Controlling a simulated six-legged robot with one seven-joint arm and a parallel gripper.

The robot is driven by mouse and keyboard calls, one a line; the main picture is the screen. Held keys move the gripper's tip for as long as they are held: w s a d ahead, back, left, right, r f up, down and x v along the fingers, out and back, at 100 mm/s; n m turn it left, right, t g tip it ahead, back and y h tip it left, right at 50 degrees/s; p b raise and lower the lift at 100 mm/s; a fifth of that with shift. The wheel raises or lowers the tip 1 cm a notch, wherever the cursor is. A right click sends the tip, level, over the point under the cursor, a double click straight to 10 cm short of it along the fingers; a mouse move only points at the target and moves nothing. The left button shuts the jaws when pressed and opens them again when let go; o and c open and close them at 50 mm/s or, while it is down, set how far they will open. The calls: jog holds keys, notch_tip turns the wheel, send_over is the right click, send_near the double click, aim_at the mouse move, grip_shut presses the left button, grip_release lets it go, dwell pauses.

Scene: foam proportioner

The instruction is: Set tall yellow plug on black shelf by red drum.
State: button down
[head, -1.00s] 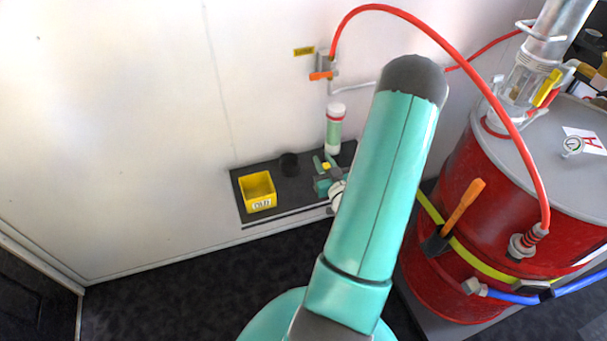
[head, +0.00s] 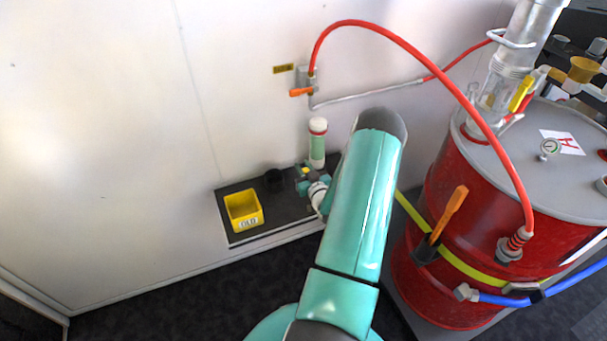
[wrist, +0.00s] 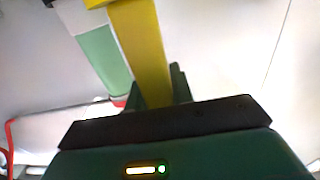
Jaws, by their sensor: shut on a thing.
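The tall yellow plug (wrist: 140,50) stands out of my gripper (wrist: 162,92) in the wrist view, with a dark green finger beside it. In the head view only a small yellow spot of the plug (head: 305,170) shows at my gripper (head: 308,175). My gripper is shut on it, over the right part of the black shelf (head: 286,208). I cannot tell whether the plug touches the shelf. The red drum (head: 450,195) stands to the right, and my arm hides the shelf's right end.
On the shelf are a yellow bin (head: 243,211) marked OLD and a short black cylinder (head: 273,181). A green and white cylinder (head: 317,145) stands close behind my gripper. A red hose (head: 440,75) arches above. Bare shelf lies between bin and gripper.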

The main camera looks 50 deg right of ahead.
jog(key=shift+w+d+f, duration=0.2)
jog(key=shift+f, duration=1.6)
jog(key=shift+f, duration=0.15)
jog(key=c, duration=1.2)
grip_release()
jog(key=v, duration=1.2)
